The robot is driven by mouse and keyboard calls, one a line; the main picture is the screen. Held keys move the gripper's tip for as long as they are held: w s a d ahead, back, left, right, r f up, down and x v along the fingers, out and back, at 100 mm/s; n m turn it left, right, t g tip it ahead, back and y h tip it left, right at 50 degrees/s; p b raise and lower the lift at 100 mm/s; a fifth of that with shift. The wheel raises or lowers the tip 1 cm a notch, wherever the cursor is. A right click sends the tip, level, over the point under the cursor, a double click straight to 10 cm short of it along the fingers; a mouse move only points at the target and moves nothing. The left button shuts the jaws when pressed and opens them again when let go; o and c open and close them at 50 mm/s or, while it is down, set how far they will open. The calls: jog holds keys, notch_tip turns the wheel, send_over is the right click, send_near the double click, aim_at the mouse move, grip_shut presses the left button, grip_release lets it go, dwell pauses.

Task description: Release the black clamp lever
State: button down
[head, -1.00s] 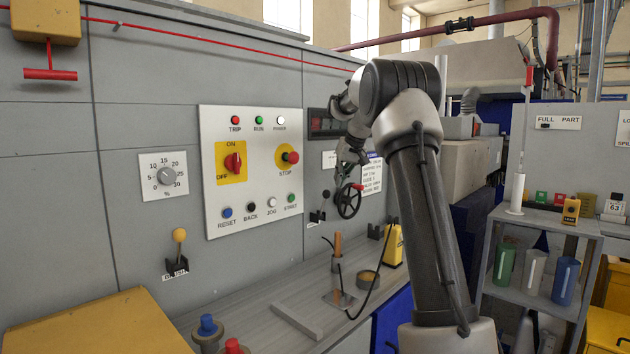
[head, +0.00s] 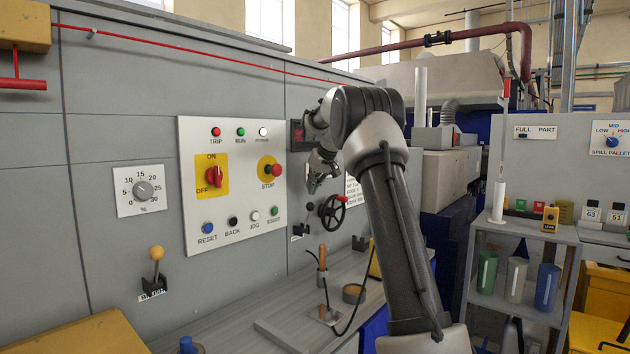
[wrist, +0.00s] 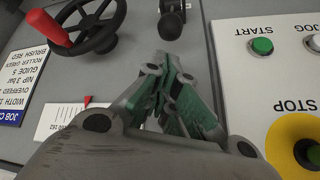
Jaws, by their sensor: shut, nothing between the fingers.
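The black clamp lever (head: 309,207) is on the grey machine wall, left of the handwheel. Its round knob stands above a small dark base with a white label. In the wrist view the black knob (wrist: 171,24) shows at the top, just beyond the fingertips, with a clear gap. My gripper (head: 314,186) is in front of the wall, above the lever and right of the stop button. In the wrist view my gripper (wrist: 170,68) has its fingers together with nothing between them. The lower part of the lever is cut off there.
A black handwheel (head: 332,212) with a red handle is close on the lever's right. The control panel (head: 231,185), with its red stop button (head: 272,169), is on the left. Below, the bench holds an orange-handled tool (head: 322,257) and a round tin (head: 353,293).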

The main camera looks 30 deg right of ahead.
aim_at(308, 216)
jog(key=shift+x, duration=2.25)
